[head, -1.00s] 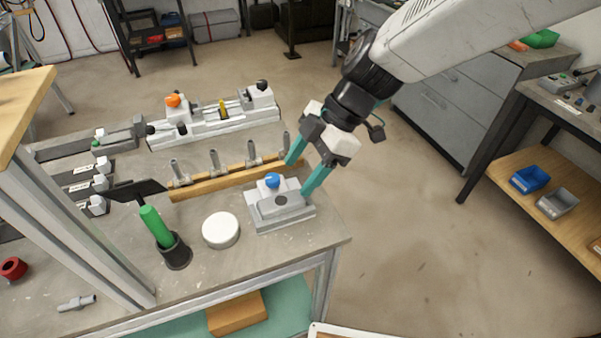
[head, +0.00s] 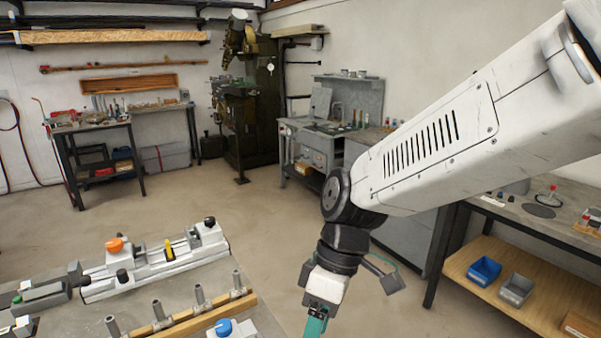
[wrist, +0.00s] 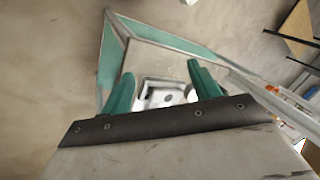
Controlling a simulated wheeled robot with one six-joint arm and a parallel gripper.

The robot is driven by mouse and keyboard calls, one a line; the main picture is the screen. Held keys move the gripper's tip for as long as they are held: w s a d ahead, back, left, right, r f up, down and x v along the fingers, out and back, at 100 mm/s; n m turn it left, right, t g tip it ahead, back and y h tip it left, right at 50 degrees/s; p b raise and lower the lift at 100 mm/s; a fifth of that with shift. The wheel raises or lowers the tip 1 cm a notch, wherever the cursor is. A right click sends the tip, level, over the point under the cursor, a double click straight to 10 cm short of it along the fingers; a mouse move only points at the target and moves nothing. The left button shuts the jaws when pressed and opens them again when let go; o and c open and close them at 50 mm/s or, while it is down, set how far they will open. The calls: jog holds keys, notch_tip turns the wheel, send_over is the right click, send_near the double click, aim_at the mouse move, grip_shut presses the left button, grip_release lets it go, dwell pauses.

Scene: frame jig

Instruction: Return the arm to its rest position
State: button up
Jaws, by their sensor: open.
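My gripper (wrist: 163,92) shows in the wrist view with its two teal fingers spread apart and nothing between them. In the head view my gripper (head: 316,325) hangs at the lower middle, to the right of the workbench, with its fingertips cut off by the bottom edge. The white block with a blue knob (head: 224,328) is to its left on the bench, partly cut off. Beyond the fingers in the wrist view, a pale block (wrist: 160,97) lies on the bench top below, apart from them.
A wooden rail with several metal pegs (head: 200,318) and a grey fixture with an orange knob (head: 150,262) lie on the bench. A side table with a blue bin (head: 484,270) and a grey bin (head: 515,289) is at right. Open floor (head: 270,215) lies behind.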

jog(key=s+d+r+m+t+h, duration=0.1)
jog(key=d+m, duration=0.3)
jog(key=d, duration=0.4)
jog(key=s+d+r+m+t+h, duration=0.1)
jog(key=s+d+r+m, duration=0.3)
jog(key=d, duration=0.4)
jog(key=s+d+r+m+t+h, duration=0.1)
jog(key=s+d+r+m+t, duration=0.2)
jog(key=d+m, duration=0.2)
jog(key=d, duration=0.3)
jog(key=shift+s+d+m, duration=0.15)
jog(key=shift+s+m, duration=0.1)
jog(key=shift+m, duration=0.15)
jog(key=shift+r, duration=0.1)
jog(key=shift+c, duration=0.3)
